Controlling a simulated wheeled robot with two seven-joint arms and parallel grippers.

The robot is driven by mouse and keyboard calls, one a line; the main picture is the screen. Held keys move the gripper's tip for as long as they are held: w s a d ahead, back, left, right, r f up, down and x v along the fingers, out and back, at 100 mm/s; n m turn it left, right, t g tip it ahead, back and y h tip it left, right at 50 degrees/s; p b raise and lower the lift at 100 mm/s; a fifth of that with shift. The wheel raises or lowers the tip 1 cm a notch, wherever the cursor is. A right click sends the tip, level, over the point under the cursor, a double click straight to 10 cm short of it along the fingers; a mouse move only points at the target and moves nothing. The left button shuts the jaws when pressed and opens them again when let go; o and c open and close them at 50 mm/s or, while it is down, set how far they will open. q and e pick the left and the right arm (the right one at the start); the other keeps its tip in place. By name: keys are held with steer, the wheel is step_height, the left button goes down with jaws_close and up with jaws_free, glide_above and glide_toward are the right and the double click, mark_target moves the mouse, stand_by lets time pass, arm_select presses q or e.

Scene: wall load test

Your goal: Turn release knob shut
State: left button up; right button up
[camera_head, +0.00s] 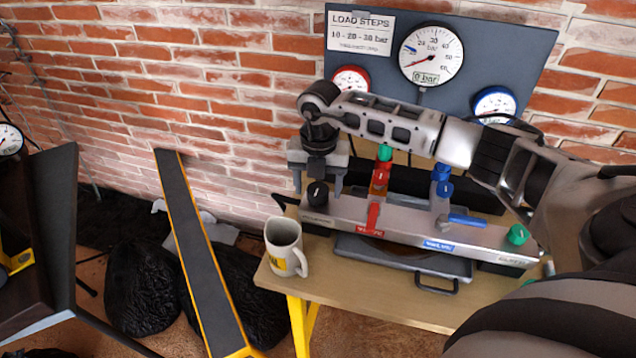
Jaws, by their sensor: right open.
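A grey metal manifold (400,229) lies along the back of a wooden bench. A black round knob (317,194) sits at its left end, and a green knob (517,235) at its right end. The small labels by both knobs are too small to read, so I cannot tell surely which is the release knob. My right gripper (318,182) points down over the black knob, open, with one finger on each side in the picture. I cannot tell whether the fingers touch it. My left gripper is not in view.
A red valve handle (373,216) and a blue one (467,220) stand on the manifold. A white mug (285,247) is near the bench's left edge. A gauge (430,55) reading 0 bar hangs on the grey panel (500,50). The brick wall is close behind.

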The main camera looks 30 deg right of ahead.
mark_target(319, 188)
step_height(319, 188, up, 16)
steer(key=b, duration=0.1)
steer(key=shift+s+b, duration=0.15)
steer(key=shift+b, duration=0.2)
stand_by(0.4)
